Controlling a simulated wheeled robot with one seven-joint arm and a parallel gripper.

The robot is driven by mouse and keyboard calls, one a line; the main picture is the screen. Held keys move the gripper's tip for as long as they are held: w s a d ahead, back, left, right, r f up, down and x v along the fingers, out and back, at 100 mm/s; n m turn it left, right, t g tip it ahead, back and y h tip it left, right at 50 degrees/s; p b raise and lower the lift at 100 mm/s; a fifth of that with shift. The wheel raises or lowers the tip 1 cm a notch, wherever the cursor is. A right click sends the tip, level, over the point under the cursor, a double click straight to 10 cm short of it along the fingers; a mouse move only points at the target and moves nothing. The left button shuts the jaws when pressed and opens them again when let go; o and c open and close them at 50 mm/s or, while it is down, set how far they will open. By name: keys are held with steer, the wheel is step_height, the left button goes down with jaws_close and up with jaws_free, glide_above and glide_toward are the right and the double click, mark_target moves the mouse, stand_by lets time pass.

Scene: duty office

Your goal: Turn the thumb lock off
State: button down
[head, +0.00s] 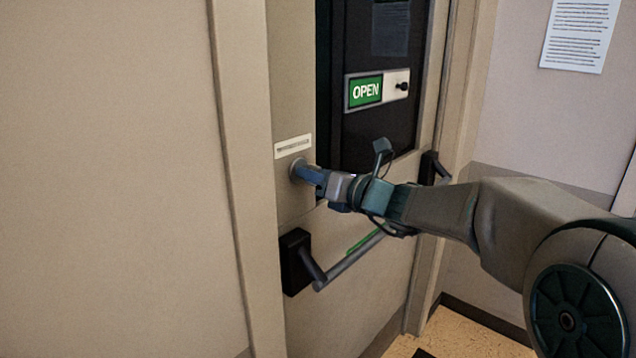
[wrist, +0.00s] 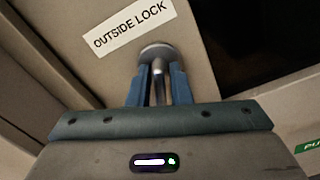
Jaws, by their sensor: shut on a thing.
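The thumb lock (wrist: 157,55) is a round metal rose on the door, under a white label reading "OUTSIDE LOCK" (wrist: 128,24). Its metal thumb piece stands between my blue fingers in the wrist view. My gripper (wrist: 157,88) is shut on this thumb piece. In the head view my gripper (head: 307,173) reaches the door from the right and touches the lock (head: 296,168), just below the label (head: 293,146). The fingers hide most of the thumb piece, so I cannot tell its exact angle.
A push bar (head: 350,260) with black end brackets crosses the door below my arm. A green "OPEN" sign (head: 366,91) with a small black knob sits above, on the dark window (head: 372,135). The door frame (head: 240,180) stands left of the lock. A paper notice (head: 578,35) hangs at right.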

steer(key=n+b, duration=0.4)
steer(key=shift+f+b, duration=0.3)
steer(key=shift+r+n+b, duration=0.15)
steer(key=shift+n+b, duration=0.2)
steer(key=shift+n, duration=0.15)
steer(key=c, duration=1.5)
jaws_free()
steer(key=shift+r, duration=0.1)
steer(key=v, duration=0.9)
